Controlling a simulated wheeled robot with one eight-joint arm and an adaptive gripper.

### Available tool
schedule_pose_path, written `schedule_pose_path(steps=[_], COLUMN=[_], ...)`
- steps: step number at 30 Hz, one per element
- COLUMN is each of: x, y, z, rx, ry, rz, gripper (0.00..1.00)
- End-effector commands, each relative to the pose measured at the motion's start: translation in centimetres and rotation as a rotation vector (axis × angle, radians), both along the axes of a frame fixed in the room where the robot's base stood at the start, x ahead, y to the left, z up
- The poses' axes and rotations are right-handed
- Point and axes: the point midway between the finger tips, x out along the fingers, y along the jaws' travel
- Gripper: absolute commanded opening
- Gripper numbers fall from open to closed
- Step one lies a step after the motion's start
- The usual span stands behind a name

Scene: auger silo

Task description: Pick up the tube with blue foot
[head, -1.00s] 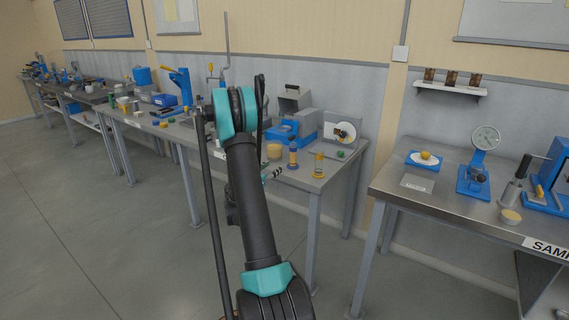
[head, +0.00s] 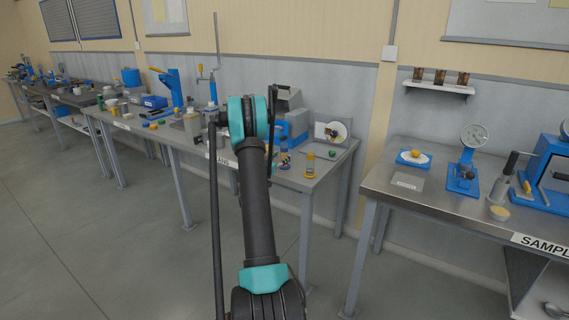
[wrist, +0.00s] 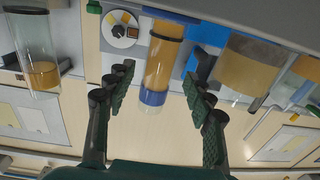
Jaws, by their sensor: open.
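A clear tube with amber contents and a blue band (wrist: 153,97) stands in the middle of the wrist view. In the head view the tube with blue parts (head: 284,158) stands on the bench just right of my arm, partly hidden. In the wrist view my gripper (wrist: 160,82) is open, with one dark green finger on each side of the tube. The fingers look apart from it; the depth between them is hard to tell. In the head view my gripper is hidden behind my arm.
Another clear tube with a yellow foot (head: 309,168) stands close to the right; the wrist view shows a clear tube at left (wrist: 38,50). A wide amber jar (wrist: 245,65) is right of the fingers. A blue machine (head: 297,122) and a white dial (head: 332,132) stand behind.

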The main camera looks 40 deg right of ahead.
Motion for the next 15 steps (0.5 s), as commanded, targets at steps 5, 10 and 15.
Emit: schedule_pose_path(steps=[5, 10, 15], x=[0.9, 1.2, 1.1], y=[-2.5, -3.1, -3.1], z=[-0.1, -0.1, -0.1], rx=[0.000, 0.000, 0.000], ry=[0.000, 0.000, 0.000], rz=[-0.001, 0.000, 0.000], gripper=[0.53, 0.53, 0.47])
